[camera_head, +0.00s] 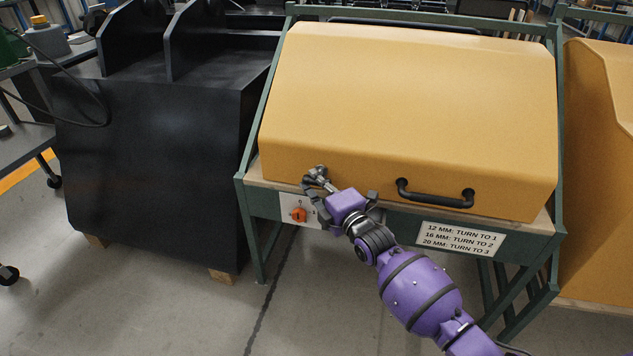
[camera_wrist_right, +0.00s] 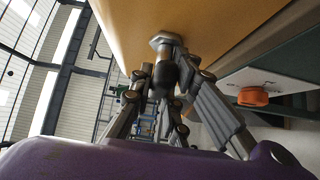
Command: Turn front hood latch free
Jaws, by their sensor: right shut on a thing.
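The yellow hood (camera_head: 410,110) is down on its green stand, with a black handle (camera_head: 435,197) on its front face. The front hood latch shows as a grey metal piece (camera_head: 318,170) at the hood's lower left front; in the right wrist view its metal head (camera_wrist_right: 165,41) sits against the yellow panel. My right gripper (camera_head: 320,181) reaches in from the lower right. Its fingers (camera_wrist_right: 164,80) are closed around the dark stem below that head and partly hide it. The latch's exact turn angle is hard to tell. My left gripper is not in view.
An orange knob (camera_head: 299,215) on a white plate is just below left of my right gripper. A label (camera_head: 460,237) with turn numbers is on the green frame (camera_head: 400,224). A large black bucket (camera_head: 155,160) stands left. Another yellow hood (camera_head: 595,170) stands right.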

